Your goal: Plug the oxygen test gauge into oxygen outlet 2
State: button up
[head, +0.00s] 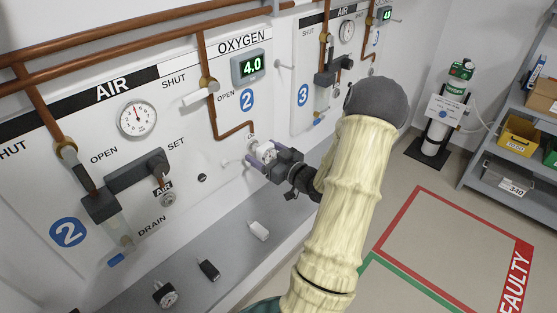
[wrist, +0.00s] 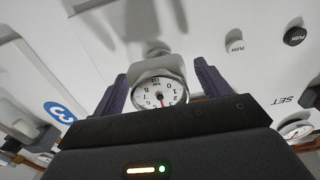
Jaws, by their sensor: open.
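The test gauge, a round white dial with a red needle (wrist: 160,93), sits between my gripper's two fingers (wrist: 163,88) in the wrist view, its face toward the camera. A pale body behind it reaches toward the wall. In the head view my gripper (head: 262,160) is at the wall below the oxygen panel, its open purple fingers either side of the white gauge (head: 264,151). Oxygen outlet 2 (head: 251,138) is at the end of the copper pipe, directly behind the gauge. The gauge appears to be at the outlet, but its seating is hidden.
A grey ledge (head: 232,258) under the panel holds a white block (head: 259,230), a black block (head: 208,269) and another round gauge (head: 165,294). The oxygen display (head: 249,67) reads 4.0. Open floor (head: 405,255) with a red-marked FAULTY area lies right.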

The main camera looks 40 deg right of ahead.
jog(key=s+d+b, duration=0.1)
jog(key=s+b, duration=0.1)
jog(key=s, duration=1.5)
jog(key=shift+d+b, duration=0.2)
jog(key=shift+b, duration=0.1)
jog(key=w+a+f+g+h, duration=0.35)
jog(key=w+a+g, duration=0.55)
jog(key=w, duration=0.4)
jog(key=s+a+g+y, duration=0.1)
jog(key=s+a+g, duration=0.25)
jog(key=a, duration=0.75)
jog(key=s+a+g+y, duration=0.1)
jog(key=s+a+g, duration=0.3)
jog(key=a, duration=0.7)
jog(key=shift+m+t, duration=0.4)
jog(key=shift+t, duration=0.15)
jog(key=p+v, duration=0.5)
jog(key=shift+s+d+r+p, duration=0.15)
jog(key=shift+d+r+p, duration=0.2)
jog(key=shift+d, duration=0.05)
